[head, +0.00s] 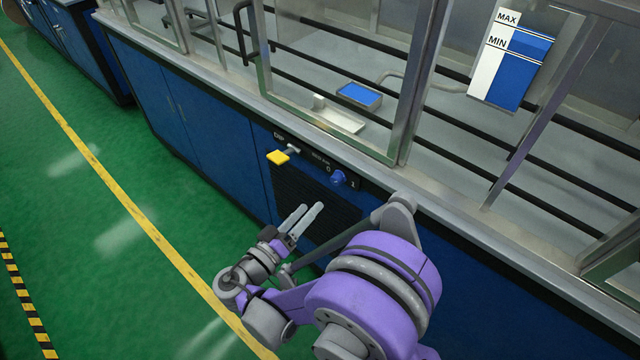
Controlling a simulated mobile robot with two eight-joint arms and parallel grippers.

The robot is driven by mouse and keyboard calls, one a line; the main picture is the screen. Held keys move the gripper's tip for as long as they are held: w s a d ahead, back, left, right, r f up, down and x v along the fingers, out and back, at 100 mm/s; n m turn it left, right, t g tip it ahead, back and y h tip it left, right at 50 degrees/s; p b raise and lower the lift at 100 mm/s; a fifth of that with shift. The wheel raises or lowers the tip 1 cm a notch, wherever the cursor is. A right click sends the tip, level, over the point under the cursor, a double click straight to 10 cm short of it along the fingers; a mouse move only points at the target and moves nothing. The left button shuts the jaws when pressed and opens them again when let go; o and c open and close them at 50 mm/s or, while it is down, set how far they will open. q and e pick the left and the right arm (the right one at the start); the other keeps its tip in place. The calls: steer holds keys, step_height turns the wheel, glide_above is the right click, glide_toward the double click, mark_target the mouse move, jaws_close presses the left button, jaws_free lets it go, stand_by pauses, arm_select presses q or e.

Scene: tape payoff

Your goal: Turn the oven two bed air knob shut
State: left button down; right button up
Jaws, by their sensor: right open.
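A small blue knob (338,178) sits on the dark front panel of the blue cabinet, below the metal worktop edge. A "0" mark is at its upper left and a "1" mark at its right. Small lettering beside it is too blurred to read surely, and I cannot tell which mark the knob points to. My right gripper (309,208) is open and empty, in front of the dark grille. Its pale fingertips point up and right, below and left of the knob, apart from it. My left gripper is not in view.
A yellow handle (278,157) labelled "DIP" sticks out left of the knob. Glazed frames (404,95) stand on the worktop. Inside are a blue-topped tray (359,95) and a MAX/MIN gauge panel (512,65). The green floor (100,210) at left is clear.

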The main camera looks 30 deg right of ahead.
mark_target(334, 182)
steer(key=x, duration=1)
steer(key=shift+s, duration=0.15)
jaws_close()
